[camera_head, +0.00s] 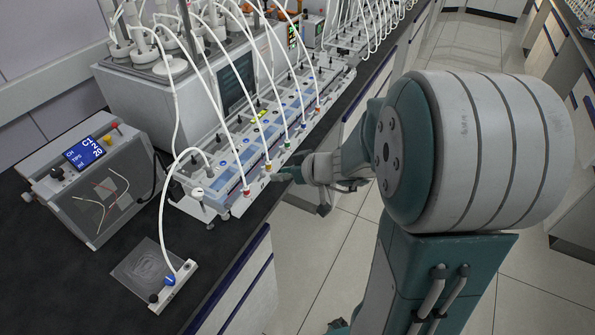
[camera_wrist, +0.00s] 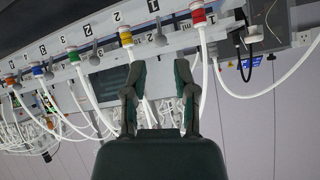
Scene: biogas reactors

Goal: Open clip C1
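My gripper (camera_wrist: 160,68) is open in the wrist view, its two dark fingers apart with nothing held between them. White tubes pass behind and beside the fingers. Above the fingertips, a numbered rail appears upside down, with a red-collared connector (camera_wrist: 198,16), a yellow-collared connector (camera_wrist: 126,39) and small grey clip-like pieces (camera_wrist: 160,36) between them. I cannot tell for sure which piece is clip C1; no such label is readable on the rail. In the head view my gripper (camera_head: 284,175) is at the rail's front edge, near the yellow connector (camera_head: 267,168) and right of the red connector (camera_head: 246,191).
A box with a blue screen (camera_head: 85,152) reading "C1" and "20" stands at the left. White tubes arch over the rail from the large reactor unit (camera_head: 180,90). Open floor (camera_head: 310,250) lies right of the bench.

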